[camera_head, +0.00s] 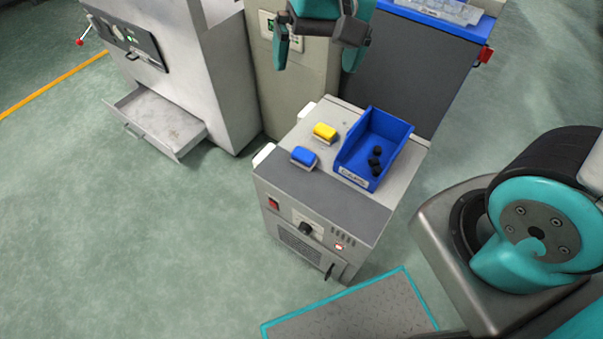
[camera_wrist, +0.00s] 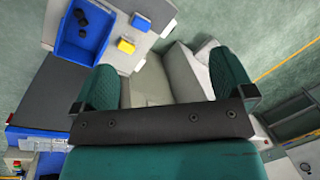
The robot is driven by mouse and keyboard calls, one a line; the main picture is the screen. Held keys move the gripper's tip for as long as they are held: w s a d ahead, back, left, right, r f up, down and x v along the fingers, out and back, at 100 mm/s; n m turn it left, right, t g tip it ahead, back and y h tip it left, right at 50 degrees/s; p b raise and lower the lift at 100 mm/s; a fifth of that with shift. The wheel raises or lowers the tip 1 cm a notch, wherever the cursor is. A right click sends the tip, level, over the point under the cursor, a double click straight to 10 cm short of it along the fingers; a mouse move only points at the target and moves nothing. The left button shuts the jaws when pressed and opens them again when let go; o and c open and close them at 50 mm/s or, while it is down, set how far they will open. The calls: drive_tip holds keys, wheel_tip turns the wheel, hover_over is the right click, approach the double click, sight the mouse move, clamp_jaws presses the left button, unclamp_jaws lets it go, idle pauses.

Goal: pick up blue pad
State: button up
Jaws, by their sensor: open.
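The blue pad (camera_head: 304,157) lies on top of a grey cabinet (camera_head: 335,205), near its left edge. It also shows in the wrist view (camera_wrist: 140,22) at the top, partly beyond the yellow pad. A yellow pad (camera_head: 325,131) lies just behind it; it also shows in the wrist view (camera_wrist: 126,47). My gripper (camera_head: 318,60) is open and empty, with its two teal fingers apart. It is above and behind the cabinet top in the head view, apart from both pads.
A blue bin (camera_head: 398,132) holding several black pieces (camera_head: 375,158) stands right of the pads. A grey machine with an open drawer (camera_head: 160,118) is at the left. A dark-sided bench (camera_head: 400,75) with a blue top is behind. Green floor (camera_head: 130,240) is clear at front left.

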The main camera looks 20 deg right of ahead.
drive_tip(key=w+d+f+m+h+b, duration=0.15)
drive_tip(key=w+f+m+b, duration=0.35)
drive_tip(key=f, duration=0.6)
drive_tip(key=w+d+f+m+h+b, duration=0.15)
drive_tip(key=w+f+m+b, duration=0.25)
drive_tip(key=w+f+b, duration=0.55)
drive_tip(key=b, duration=0.1)
hover_over(304, 154)
drive_tip(key=shift+y, duration=0.4)
drive_tip(key=f, duration=1.3)
drive_tip(key=shift+s+d+f, duration=0.1)
drive_tip(key=shift+s+d, duration=0.05)
drive_tip(key=shift+d, duration=0.05)
drive_tip(key=f+b, duration=0.1)
drive_tip(key=f, duration=0.2)
drive_tip(key=f+b, duration=0.2)
drive_tip(key=f, duration=0.1)
drive_tip(key=shift+w+a+f, duration=0.2)
drive_tip(key=c, duration=1)
